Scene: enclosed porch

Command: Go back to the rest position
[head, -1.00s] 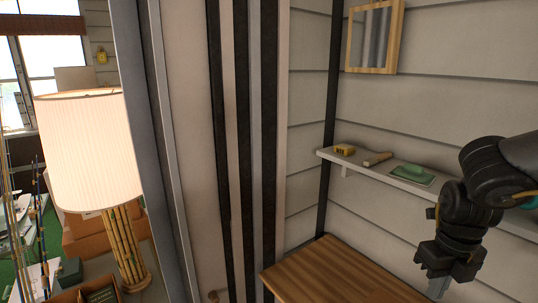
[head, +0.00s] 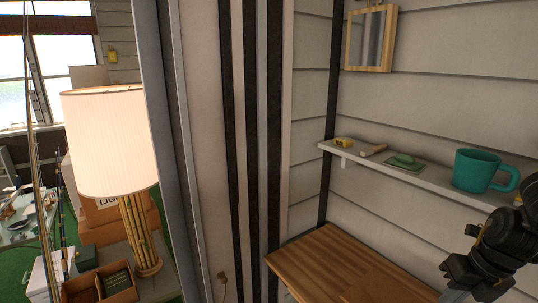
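One of my arms comes in from the right edge, and its dark gripper (head: 462,292) hangs at the lower right, cut off by the bottom of the head view. Its fingertips are barely in view, so I cannot tell whether it is open or shut. It is in front of the right end of the wooden surface and below the wall shelf. It appears to be my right arm. My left gripper is not in view.
A wall shelf (head: 425,180) holds a teal mug (head: 473,170), a green item on a mat (head: 403,160), a wooden-handled tool (head: 373,150) and a yellow block (head: 343,142). Below is a bare wooden surface (head: 330,262). A lit lamp (head: 110,140) and open box (head: 100,287) stand left.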

